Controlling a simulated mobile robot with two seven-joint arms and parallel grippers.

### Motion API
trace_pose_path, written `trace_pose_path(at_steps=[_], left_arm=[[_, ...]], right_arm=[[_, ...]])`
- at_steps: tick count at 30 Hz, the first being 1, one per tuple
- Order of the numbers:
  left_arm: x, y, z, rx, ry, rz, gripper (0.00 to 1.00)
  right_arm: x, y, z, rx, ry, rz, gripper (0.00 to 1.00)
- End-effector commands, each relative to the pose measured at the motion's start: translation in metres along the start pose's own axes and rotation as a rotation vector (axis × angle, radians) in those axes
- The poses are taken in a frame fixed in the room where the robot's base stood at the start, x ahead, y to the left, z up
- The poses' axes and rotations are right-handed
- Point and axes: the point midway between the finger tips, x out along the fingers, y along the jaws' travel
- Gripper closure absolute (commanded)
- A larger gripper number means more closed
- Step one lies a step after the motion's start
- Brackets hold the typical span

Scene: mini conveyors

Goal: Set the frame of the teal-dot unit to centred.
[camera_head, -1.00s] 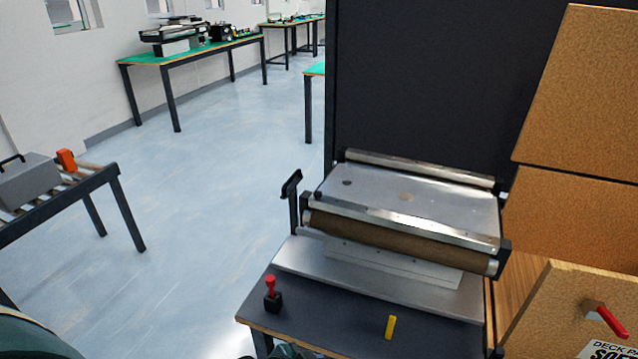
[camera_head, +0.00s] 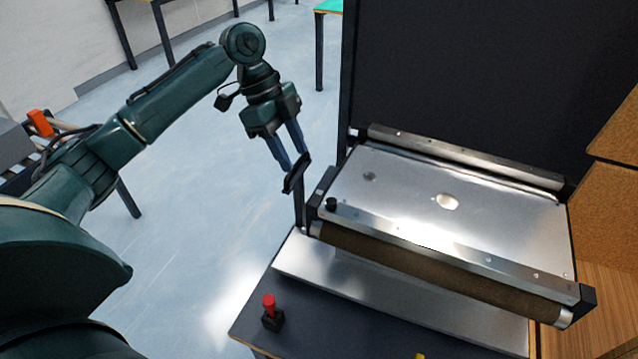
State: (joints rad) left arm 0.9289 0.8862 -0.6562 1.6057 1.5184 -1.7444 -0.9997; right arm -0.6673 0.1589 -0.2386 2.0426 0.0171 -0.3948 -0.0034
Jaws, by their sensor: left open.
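A mini conveyor unit stands on the dark table, with a silver plate (camera_head: 400,190), a brown roller (camera_head: 430,262) and metal side rails. No teal dot can be made out on it. A black lever (camera_head: 297,175) with a crosswise handle stands upright at the unit's left end. My left gripper (camera_head: 293,160) comes down from above, open, with its two blue fingers at the lever's handle. Whether they touch it or straddle it is hard to tell. My right gripper is not in view.
A red-knobbed switch (camera_head: 271,311) stands on the dark table (camera_head: 310,335) at the front left. A yellow piece (camera_head: 421,356) shows at the bottom edge. A dark panel (camera_head: 470,80) rises behind the unit, with brown boards (camera_head: 610,190) at right. Open floor lies left.

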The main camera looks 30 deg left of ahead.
Motion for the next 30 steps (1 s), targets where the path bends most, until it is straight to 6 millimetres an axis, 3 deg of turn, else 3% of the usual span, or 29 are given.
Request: trace_pose_path(at_steps=[5, 21, 30], left_arm=[[0.008, 0.002, 0.000, 0.008, 0.000, 0.010, 0.58], [0.109, 0.002, 0.000, 0.005, 0.000, 0.007, 0.58], [0.128, 0.002, 0.000, 0.007, 0.000, 0.004, 0.58]], right_arm=[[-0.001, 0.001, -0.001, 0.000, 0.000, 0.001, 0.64], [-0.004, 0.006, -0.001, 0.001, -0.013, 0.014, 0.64], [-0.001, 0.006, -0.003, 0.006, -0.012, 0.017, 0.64]])
